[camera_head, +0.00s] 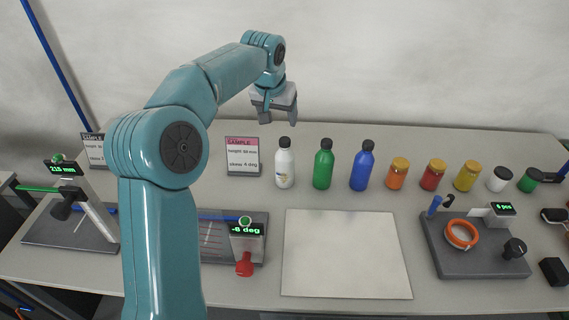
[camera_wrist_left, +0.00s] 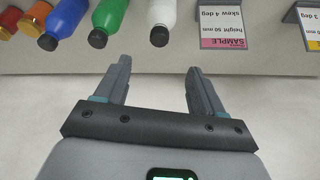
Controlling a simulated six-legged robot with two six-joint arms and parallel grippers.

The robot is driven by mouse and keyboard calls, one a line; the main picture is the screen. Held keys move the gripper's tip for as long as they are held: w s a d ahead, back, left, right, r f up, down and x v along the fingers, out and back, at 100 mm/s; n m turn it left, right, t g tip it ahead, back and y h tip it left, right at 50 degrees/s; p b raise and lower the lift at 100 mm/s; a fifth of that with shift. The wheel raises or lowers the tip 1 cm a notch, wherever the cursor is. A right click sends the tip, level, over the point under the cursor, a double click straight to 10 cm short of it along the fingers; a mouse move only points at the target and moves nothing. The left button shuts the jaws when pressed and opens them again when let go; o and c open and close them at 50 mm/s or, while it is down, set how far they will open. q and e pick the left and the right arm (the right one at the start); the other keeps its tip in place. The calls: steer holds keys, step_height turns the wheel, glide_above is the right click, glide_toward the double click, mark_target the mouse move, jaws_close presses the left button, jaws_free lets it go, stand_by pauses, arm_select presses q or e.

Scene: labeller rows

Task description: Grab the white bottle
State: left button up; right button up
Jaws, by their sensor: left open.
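The white bottle (camera_head: 285,168) has a black cap and stands upright on the table, at the left end of a row of bottles and jars. My left gripper (camera_head: 280,115) hangs above and behind it in the head view, apart from it. In the left wrist view the white bottle (camera_wrist_left: 162,18) is cut by the top edge, its black cap towards the gripper. The left gripper's fingers (camera_wrist_left: 160,80) are spread with nothing between them. My right gripper is not in view.
A green bottle (camera_head: 323,169) and a blue bottle (camera_head: 361,170) stand to its right, then several jars. A pink-topped sample card (camera_head: 243,156) stands just left. A pale board (camera_head: 345,254) lies in front, between devices with displays (camera_head: 247,235) (camera_head: 488,220).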

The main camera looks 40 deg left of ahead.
mark_target(284, 140)
arm_select(q)
steer(key=x, duration=0.7)
steer(key=shift+s+d+p, duration=0.1)
steer(key=shift+d+p, duration=0.15)
steer(key=shift+p, duration=0.1)
steer(key=shift+a+f, duration=0.1)
steer(key=shift+f, duration=0.3)
steer(key=p+x, duration=0.1)
steer(key=x, duration=0.4)
steer(key=shift+w+a+f+p, duration=0.15)
steer(key=shift+w+f+p, duration=0.1)
steer(key=shift+p, duration=0.15)
steer(key=shift+s, duration=0.1)
steer(key=shift+r, duration=0.1)
steer(key=c, duration=0.4)
jaws_close()
